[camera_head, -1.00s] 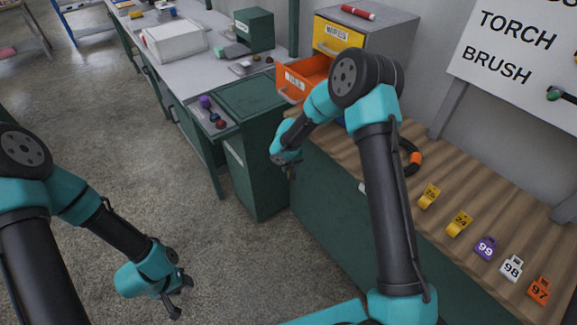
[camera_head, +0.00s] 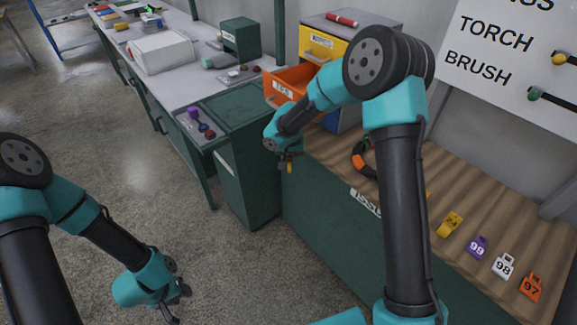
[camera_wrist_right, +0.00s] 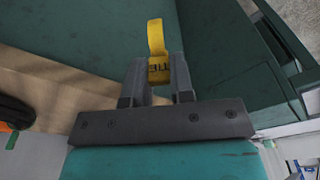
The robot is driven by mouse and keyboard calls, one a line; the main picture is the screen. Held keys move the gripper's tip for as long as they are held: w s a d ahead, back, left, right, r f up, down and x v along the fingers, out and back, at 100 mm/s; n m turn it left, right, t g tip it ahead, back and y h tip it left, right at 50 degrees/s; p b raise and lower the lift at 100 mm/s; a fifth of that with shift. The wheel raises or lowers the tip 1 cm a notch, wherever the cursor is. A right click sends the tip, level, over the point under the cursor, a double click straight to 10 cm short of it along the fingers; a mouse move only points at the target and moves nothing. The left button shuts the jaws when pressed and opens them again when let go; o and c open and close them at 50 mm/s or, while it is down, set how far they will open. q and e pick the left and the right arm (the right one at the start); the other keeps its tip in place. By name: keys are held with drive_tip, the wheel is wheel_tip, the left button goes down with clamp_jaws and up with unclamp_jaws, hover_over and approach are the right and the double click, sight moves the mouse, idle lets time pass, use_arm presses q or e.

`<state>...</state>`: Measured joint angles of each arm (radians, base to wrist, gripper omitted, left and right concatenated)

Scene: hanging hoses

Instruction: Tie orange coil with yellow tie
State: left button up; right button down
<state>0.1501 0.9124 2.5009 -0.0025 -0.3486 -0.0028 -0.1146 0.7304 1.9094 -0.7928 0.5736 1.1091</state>
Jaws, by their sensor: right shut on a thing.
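The coil (camera_head: 359,157), black hose with an orange band, lies on the wooden bench, partly hidden behind my right arm. An edge of a black coil (camera_wrist_right: 15,112) shows at the left of the right wrist view. My right gripper (camera_head: 287,160) is in front of the bench's left end, left of the coil and apart from it. It is shut on a yellow tie, seen in the right wrist view (camera_wrist_right: 156,38) as a strap with black lettering between the fingers. My left gripper (camera_head: 177,304) is low over the floor, empty, its fingers apart.
Numbered tags lie along the bench: yellow 24 (camera_head: 449,224), purple 99 (camera_head: 476,246), white 98 (camera_head: 503,265) and orange 97 (camera_head: 530,287). An open orange drawer (camera_head: 284,88) is behind my right gripper. A green cabinet (camera_head: 243,112) stands left of the bench.

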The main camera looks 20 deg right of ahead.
drive_tip(key=s+d+r+m, duration=0.1)
drive_tip(key=s+r, duration=0.2)
drive_tip(key=r, duration=0.4)
drive_tip(key=s+d+r+m, duration=0.2)
drive_tip(key=s+r, duration=0.1)
drive_tip(key=r, duration=0.3)
drive_tip(key=s+d+n, duration=0.3)
drive_tip(key=s+d, duration=0.1)
drive_tip(key=d, duration=0.6)
drive_tip(key=s+d+n, duration=0.4)
drive_tip(key=d, duration=0.5)
drive_tip(key=s+d+n, duration=0.3)
drive_tip(key=s+d, duration=0.1)
drive_tip(key=d, duration=0.6)
drive_tip(key=shift+d+f+y, duration=0.2)
drive_tip(key=shift+d+y, duration=0.15)
drive_tip(key=shift+y, duration=0.05)
drive_tip(key=shift+f, duration=0.1)
drive_tip(key=shift+f, duration=1.8)
drive_tip(key=shift+f, duration=1.9)
